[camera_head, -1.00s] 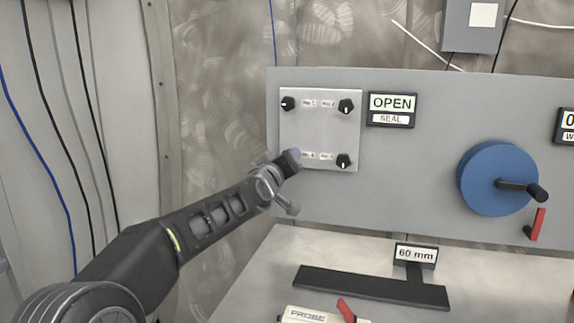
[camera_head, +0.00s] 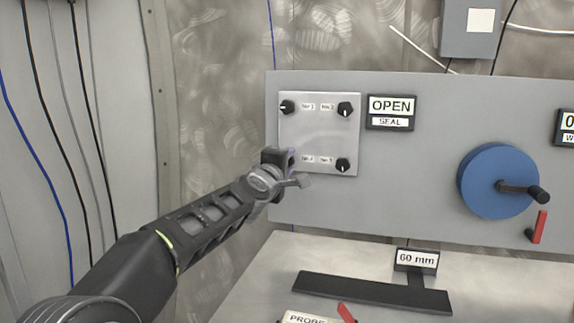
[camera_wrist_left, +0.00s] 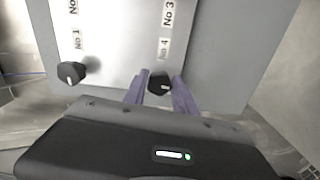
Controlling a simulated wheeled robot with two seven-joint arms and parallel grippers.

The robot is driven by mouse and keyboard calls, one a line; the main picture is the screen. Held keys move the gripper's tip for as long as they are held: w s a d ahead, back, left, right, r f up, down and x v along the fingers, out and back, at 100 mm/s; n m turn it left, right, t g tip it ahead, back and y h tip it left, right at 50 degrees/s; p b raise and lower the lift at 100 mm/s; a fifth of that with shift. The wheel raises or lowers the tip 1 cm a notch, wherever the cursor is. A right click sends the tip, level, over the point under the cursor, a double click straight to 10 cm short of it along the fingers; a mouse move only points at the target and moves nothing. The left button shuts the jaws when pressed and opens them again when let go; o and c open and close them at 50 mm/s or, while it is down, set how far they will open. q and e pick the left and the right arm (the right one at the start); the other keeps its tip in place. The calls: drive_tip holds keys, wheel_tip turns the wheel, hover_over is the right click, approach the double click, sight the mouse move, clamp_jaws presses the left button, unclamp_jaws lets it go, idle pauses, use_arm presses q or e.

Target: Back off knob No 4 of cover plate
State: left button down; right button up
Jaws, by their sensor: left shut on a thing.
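The silver cover plate (camera_head: 320,133) is on the grey panel and has a dark knob at each corner. Knob No 1 (camera_head: 287,107) is upper left, knob No 2 (camera_head: 345,109) upper right, knob No 3 (camera_head: 343,165) lower right. Knob No 4 (camera_wrist_left: 159,84), at the lower left, is hidden by my left gripper (camera_head: 291,159) in the head view. In the left wrist view, the purple fingers of my left gripper (camera_wrist_left: 160,90) stand on both sides of knob No 4, shut on it. Knob No 1 (camera_wrist_left: 71,73) shows to the left there. My right gripper is not in view.
Right of the plate are an OPEN/SEAL sign (camera_head: 390,111), a blue handwheel (camera_head: 497,180) and a red lever (camera_head: 538,226). Below, the bench holds a 60 mm sign (camera_head: 416,259), a dark bar (camera_head: 370,291) and a PROBE label (camera_head: 305,318).

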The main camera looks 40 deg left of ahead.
use_arm(q)
drive_tip(key=shift+n, duration=0.4)
drive_tip(key=c, duration=1)
unclamp_jaws()
drive_tip(key=v, duration=0.7)
drive_tip(key=shift+s+d, duration=0.15)
drive_tip(key=shift+s, duration=0.25)
drive_tip(key=shift+f, duration=0.1)
